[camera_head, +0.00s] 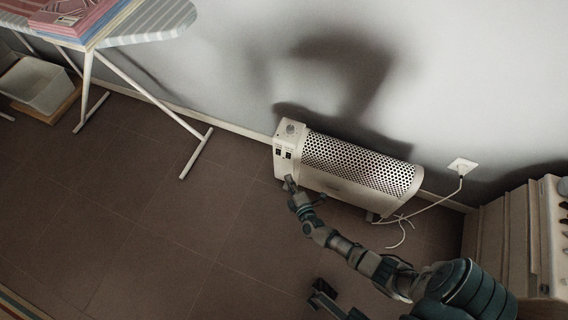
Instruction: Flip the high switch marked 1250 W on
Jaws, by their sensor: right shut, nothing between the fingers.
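A cream heater (345,185) with a perforated top stands on the floor against the wall. Its left end panel carries a round knob (290,127) and two small dark switches (283,153) side by side. The labels and switch positions are too small to read. My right gripper (289,181) is shut and empty, at the heater's front left end just below the switches. I cannot tell whether it touches the heater. A dark part that seems to be my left gripper (322,294) shows at the bottom edge, away from the heater; its jaws are unclear.
A white cord (432,207) runs from the heater to a wall socket (462,167). An ironing board (150,22) with folded cloths stands at upper left, its legs spread on the floor. A white bin (38,84) is beyond it. A cabinet (492,240) is at right. The brown floor at left is clear.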

